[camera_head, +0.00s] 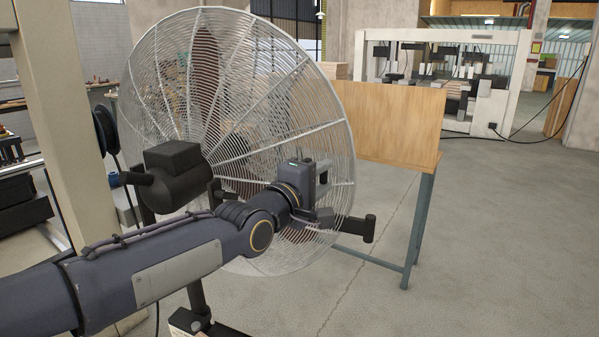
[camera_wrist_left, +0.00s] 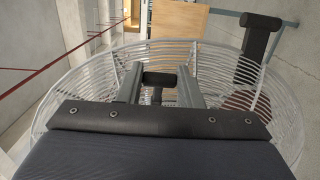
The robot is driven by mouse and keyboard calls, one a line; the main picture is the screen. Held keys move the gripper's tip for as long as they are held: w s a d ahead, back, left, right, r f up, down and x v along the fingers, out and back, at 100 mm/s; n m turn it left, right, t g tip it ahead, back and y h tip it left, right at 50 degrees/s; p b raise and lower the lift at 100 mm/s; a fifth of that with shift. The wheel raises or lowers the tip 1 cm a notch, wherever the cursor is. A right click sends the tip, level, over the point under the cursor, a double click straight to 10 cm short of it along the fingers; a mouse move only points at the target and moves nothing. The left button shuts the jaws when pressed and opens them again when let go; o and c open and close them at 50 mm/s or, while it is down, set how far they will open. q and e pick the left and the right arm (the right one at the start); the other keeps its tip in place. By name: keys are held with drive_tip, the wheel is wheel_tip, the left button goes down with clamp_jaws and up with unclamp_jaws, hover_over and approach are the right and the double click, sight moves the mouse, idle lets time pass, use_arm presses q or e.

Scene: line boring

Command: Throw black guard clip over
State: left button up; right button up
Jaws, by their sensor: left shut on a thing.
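A large round fan with a pale wire guard (camera_head: 165,75) stands in front of me. My left arm reaches across it, and my left gripper (camera_head: 323,168) is at the lower right part of the guard. In the left wrist view my left gripper (camera_wrist_left: 159,88) has its two grey fingers on either side of a small black piece, the black guard clip (camera_wrist_left: 158,78), and is shut on it. The wire guard (camera_wrist_left: 215,65) shows around and behind the fingers. My right gripper is not in view.
A black bar with a cylindrical end (camera_head: 368,228) sticks out at the lower right of the fan. A wooden-topped table (camera_head: 395,120) with blue-grey legs stands behind. The floor at right is clear.

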use_arm(q)
drive_tip(key=shift+d, duration=0.3)
drive_tip(key=shift+w+d, duration=0.3)
drive_tip(key=shift+d, duration=0.3)
drive_tip(key=shift+p+x, duration=0.35)
drive_tip(key=shift+x, duration=0.5)
drive_tip(key=shift+d, duration=0.15)
drive_tip(key=shift+w+d, duration=0.1)
drive_tip(key=shift+d, duration=0.05)
drive_tip(key=o, duration=0.9)
drive_tip(key=shift+d, duration=0.1)
